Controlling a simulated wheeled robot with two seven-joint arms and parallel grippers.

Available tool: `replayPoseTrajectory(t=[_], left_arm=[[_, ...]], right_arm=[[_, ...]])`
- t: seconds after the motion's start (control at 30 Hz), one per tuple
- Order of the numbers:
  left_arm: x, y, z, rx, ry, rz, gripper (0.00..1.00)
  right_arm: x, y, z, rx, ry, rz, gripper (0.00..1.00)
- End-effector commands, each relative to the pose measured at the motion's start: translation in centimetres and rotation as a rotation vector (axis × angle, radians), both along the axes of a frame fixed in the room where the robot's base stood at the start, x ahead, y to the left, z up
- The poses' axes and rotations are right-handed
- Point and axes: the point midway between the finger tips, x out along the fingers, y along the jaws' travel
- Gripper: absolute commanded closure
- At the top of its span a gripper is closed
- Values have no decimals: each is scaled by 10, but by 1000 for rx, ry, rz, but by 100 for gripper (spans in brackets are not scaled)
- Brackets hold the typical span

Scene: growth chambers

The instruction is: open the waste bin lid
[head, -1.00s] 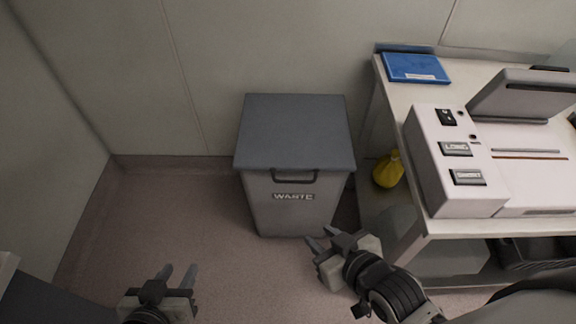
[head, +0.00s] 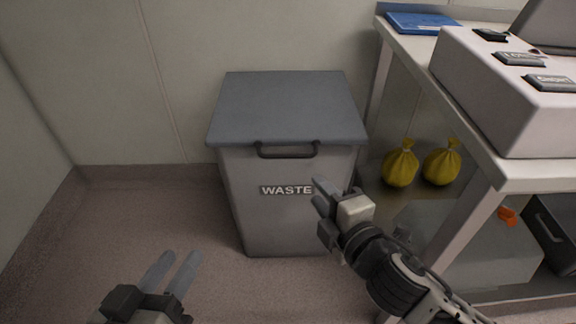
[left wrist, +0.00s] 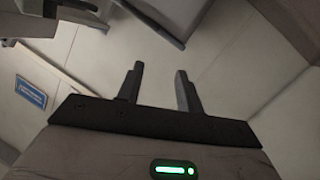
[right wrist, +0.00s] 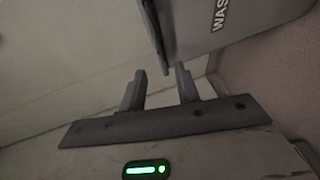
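The grey waste bin (head: 275,215) stands against the back wall, with "WASTE" on its front. Its darker lid (head: 285,108) is shut flat on top, with a dark handle (head: 287,151) at the lid's front edge. My right gripper (head: 322,194) is open and empty in front of the bin's right side, below the handle; the right wrist view shows its parted fingers (right wrist: 158,88) with part of the bin (right wrist: 205,30) beyond them. My left gripper (head: 172,272) is open and empty, low and left of the bin; its parted fingers also show in the left wrist view (left wrist: 160,88).
A white bench (head: 485,150) with a grey-white machine (head: 510,85) and a blue item (head: 422,22) stands to the right, close to my right arm. Two yellow bags (head: 401,165) are beneath it. The floor left of the bin (head: 150,215) is clear.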

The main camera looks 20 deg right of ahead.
Motion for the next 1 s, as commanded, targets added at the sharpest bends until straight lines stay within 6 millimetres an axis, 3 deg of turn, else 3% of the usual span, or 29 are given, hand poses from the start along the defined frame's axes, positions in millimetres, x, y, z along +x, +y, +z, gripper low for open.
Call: replayPoseTrajectory(t=[0.6,0.8,1.0], left_arm=[[0,-7,6,-156,-25,-16,64],[5,-4,14,-162,-85,-6,64],[9,-4,23,-154,-134,-11,64]], right_arm=[[119,14,-23,4,0,-1,68],[141,17,-27,4,1,0,68],[147,18,-27,4,3,0,68]])
